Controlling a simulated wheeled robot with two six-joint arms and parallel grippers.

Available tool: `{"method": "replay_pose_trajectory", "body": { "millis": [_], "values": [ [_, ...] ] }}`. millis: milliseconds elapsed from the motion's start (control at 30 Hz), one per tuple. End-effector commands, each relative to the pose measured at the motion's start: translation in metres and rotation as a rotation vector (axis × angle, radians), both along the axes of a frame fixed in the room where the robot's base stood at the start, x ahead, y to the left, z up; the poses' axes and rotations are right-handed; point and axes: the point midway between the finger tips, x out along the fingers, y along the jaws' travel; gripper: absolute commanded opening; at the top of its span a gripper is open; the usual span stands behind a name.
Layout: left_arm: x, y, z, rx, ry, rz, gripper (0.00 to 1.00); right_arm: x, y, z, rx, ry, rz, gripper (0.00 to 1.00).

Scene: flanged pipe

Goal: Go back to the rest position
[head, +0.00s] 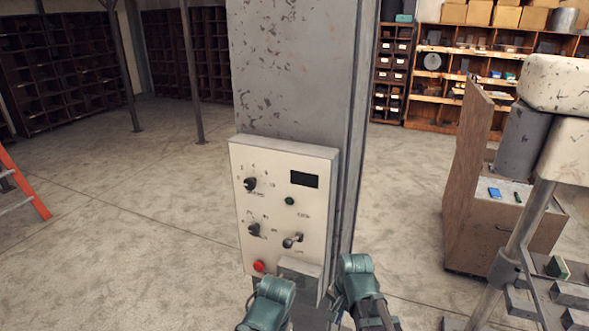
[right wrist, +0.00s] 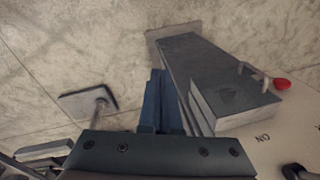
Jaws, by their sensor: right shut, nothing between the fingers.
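My right gripper (right wrist: 158,85) is shut and empty, its blue fingers together in the right wrist view. It is beside the grey box at the panel's lower end (right wrist: 235,95), with the floor beyond; I cannot tell whether they touch. In the head view, teal arm parts of mine show at the bottom edge, below and beside the panel, and the fingers cannot be made out.
A cream control panel (head: 280,185) with knobs, a switch and a red button (head: 258,266) is on a grey column (head: 300,70). A wooden cabinet (head: 490,230) stands right. Shelves line the back. An orange ladder (head: 25,185) is left. The floor (head: 150,200) between is clear.

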Motion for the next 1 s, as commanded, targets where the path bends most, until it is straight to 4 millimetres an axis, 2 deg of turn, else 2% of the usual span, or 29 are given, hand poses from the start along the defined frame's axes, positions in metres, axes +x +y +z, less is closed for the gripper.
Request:
{"method": "replay_pose_trajectory", "body": {
  "millis": [200,500,533,600,1000],
  "values": [
    [0.000,0.000,0.000,0.000,0.000,0.000,0.81,-0.022,-0.030,-0.001,-0.084,0.008,0.330,0.00],
    [0.000,0.000,0.000,0.000,0.000,0.000,0.81,-0.042,-0.057,-0.002,-0.149,0.031,0.656,0.00],
    [0.000,0.000,-0.005,0.000,0.000,0.000,0.81,-0.044,-0.055,-0.008,-0.154,0.034,0.684,0.00],
    [0.000,0.000,-0.023,0.000,0.000,-0.002,0.81,-0.049,-0.037,-0.025,-0.159,0.050,0.724,0.00],
    [0.000,0.000,-0.086,0.002,0.000,-0.009,0.81,-0.088,0.037,-0.088,-0.213,0.132,0.943,0.00]
  ]
}}
